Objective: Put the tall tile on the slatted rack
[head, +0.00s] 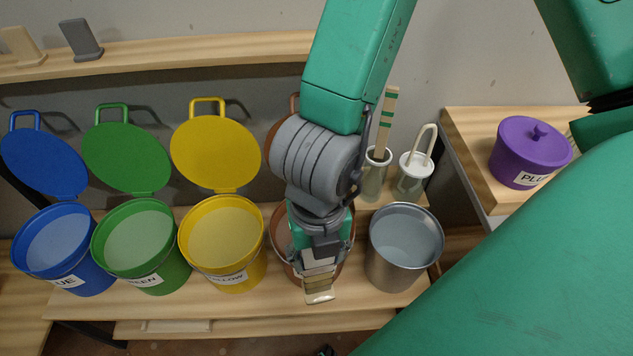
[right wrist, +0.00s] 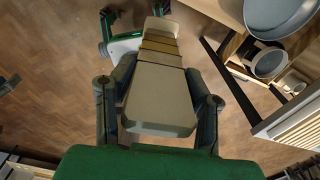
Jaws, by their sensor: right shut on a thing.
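The tall tile (head: 319,284) is a pale slab with tan and brown bands across it. My right gripper (head: 320,248) is shut on it, and the tile sticks out below the fingers in the head view, in front of the brown bucket. In the right wrist view the tile (right wrist: 162,100) lies between the two dark fingers (right wrist: 160,110), with its bands toward the far end. A pale slatted surface in a wooden frame, which looks like the slatted rack (right wrist: 297,124), is at the right edge of that view, apart from the tile.
Open blue (head: 57,250), green (head: 142,250) and yellow (head: 222,245) buckets stand left of the brown bucket (head: 279,228). A grey metal bucket (head: 403,250) stands to the right. Behind are two pale jars. A purple pot (head: 528,155) sits on the right shelf.

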